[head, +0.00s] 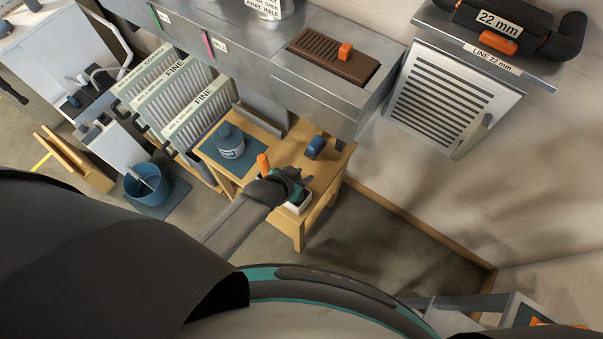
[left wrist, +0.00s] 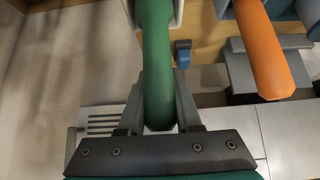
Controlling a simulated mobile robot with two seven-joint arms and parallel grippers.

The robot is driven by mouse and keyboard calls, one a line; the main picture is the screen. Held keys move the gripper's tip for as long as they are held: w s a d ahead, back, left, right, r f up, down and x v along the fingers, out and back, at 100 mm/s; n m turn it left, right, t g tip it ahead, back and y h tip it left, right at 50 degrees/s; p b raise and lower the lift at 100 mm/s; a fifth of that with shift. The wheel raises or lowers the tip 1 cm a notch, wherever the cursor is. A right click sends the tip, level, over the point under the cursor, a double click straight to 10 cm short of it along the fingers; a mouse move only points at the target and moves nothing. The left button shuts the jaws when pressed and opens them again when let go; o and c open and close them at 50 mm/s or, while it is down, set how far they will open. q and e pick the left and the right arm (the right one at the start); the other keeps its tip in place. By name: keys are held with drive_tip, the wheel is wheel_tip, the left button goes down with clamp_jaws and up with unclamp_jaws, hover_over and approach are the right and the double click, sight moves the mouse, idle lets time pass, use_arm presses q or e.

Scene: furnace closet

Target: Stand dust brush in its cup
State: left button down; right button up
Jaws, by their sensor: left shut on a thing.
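My left gripper (head: 297,182) is over the front of a small wooden table. In the left wrist view my left gripper (left wrist: 160,115) is shut on a green handle (left wrist: 157,60), which I take to be the dust brush. The handle's far end runs out of the top of the picture between pale edges (left wrist: 178,12), perhaps the cup's rim. A pale cup-like holder (head: 299,208) shows just below the gripper in the head view, partly covered by it. Whether the brush is inside the cup cannot be told. The brush head is hidden.
An orange handle (head: 263,163) stands close beside the gripper; it also shows in the left wrist view (left wrist: 270,50). A blue jar (head: 231,142) sits on a teal mat, and a small blue object (head: 315,147) lies on the wooden table (head: 284,150). Filters stand to the left.

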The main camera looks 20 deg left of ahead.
use_arm(q)
drive_tip(key=shift+f+b, duration=0.65)
drive_tip(key=shift+f, duration=0.25)
drive_tip(key=c, duration=0.5)
unclamp_jaws()
drive_tip(key=shift+s+r, duration=0.1)
drive_tip(key=p+v, duration=0.5)
drive_tip(key=v, duration=1)
drive_tip(key=shift+r, duration=0.1)
